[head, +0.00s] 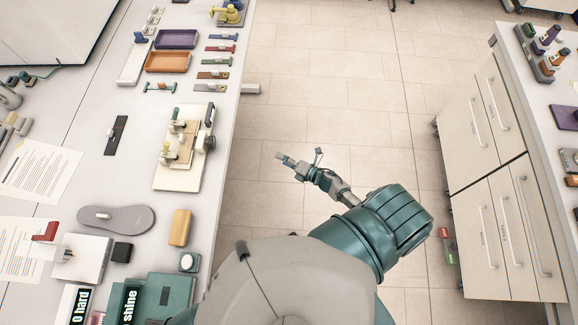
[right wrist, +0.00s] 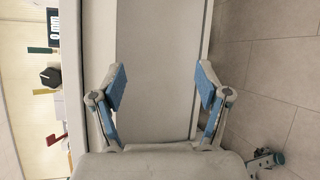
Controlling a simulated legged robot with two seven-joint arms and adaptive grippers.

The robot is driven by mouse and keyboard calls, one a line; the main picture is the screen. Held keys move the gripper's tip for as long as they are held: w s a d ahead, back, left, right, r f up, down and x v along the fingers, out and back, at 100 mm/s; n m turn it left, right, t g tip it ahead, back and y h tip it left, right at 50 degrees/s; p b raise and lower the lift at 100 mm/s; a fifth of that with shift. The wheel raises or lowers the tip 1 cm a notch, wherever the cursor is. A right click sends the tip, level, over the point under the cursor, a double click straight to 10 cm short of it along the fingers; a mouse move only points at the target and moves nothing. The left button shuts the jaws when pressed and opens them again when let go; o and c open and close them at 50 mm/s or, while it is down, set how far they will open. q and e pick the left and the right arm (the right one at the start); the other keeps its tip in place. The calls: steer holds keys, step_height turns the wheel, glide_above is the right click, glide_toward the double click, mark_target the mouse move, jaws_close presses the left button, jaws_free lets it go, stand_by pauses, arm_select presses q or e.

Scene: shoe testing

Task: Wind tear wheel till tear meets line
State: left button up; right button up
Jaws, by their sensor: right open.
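A tear tester (head: 180,150) stands on the left bench in the head view. It has a pale base plate, a small clamp post with green and brass-coloured parts, and a dark round wheel (head: 209,142) on its right side. The tear and the line are too small to make out. My right gripper (head: 291,160) is over the aisle floor, right of the tester and apart from it. In the right wrist view its two blue-padded fingers (right wrist: 161,80) are spread wide with nothing between them. My left gripper is not in view.
The bench's right edge lies between my right gripper and the tester. An orange tray (head: 167,62), a purple tray (head: 176,39), a grey insole (head: 116,218) and a tan block (head: 180,227) lie around it.

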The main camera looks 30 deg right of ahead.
steer(key=shift+s+d+f+m+g+h, duration=0.15)
steer(key=shift+s+f+m+h, duration=0.15)
steer(key=shift+f+m, duration=0.35)
steer(key=shift+s+d+f+m+g+h, duration=0.1)
steer(key=shift+s+d+f+m+h, duration=0.25)
steer(key=shift+f, duration=0.45)
steer(key=shift+s+f+m+g+h, duration=0.15)
steer(key=shift+s+f+m, duration=0.15)
steer(key=shift+f+m, duration=0.4)
